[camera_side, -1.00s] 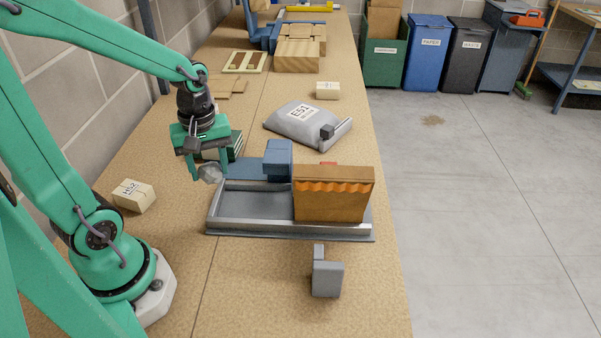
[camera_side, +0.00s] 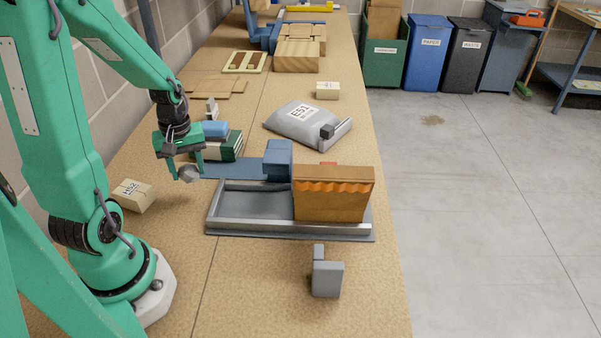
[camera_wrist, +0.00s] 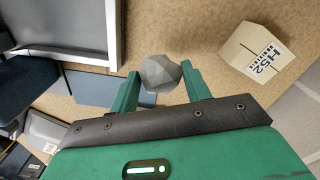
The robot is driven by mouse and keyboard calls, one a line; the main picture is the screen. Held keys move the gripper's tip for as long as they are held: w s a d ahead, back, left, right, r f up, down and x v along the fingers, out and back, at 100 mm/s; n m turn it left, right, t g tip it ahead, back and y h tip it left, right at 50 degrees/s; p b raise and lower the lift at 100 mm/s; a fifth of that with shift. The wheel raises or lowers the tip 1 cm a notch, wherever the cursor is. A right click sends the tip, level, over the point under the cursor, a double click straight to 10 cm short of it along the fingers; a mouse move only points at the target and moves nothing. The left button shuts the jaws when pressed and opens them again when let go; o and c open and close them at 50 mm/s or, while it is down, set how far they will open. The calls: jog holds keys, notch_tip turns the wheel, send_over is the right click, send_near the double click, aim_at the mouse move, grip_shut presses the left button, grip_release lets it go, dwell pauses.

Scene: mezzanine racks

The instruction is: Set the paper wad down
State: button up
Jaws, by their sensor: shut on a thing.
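The paper wad (camera_side: 188,173) is a small grey crumpled ball. It sits between the fingertips of my gripper (camera_side: 182,172), left of the grey metal-rimmed tray. In the wrist view the paper wad (camera_wrist: 160,72) shows between the two green fingers of my gripper (camera_wrist: 161,80), which are shut on it. It appears to be held above the wooden bench top (camera_side: 180,235); the exact gap under it is hard to tell.
The grey tray (camera_side: 220,205) holds a brown box (camera_side: 333,197). A box marked H52 (camera_side: 134,195) stands left of my gripper, also in the wrist view (camera_wrist: 257,52). Dark green books (camera_side: 232,148) and a blue block (camera_side: 278,158) lie behind. Bench between box and tray is bare.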

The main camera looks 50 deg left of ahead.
aim_at(189, 179)
jog(key=shift+a+f, duration=0.25)
jog(key=shift+a, duration=0.2)
jog(key=shift+f, duration=0.15)
jog(key=shift+f, duration=1.85)
jog(key=shift+f, duration=0.15)
jog(key=o, duration=1)
jog(key=shift+s+r, duration=0.1)
jog(key=shift+r, duration=6.1)
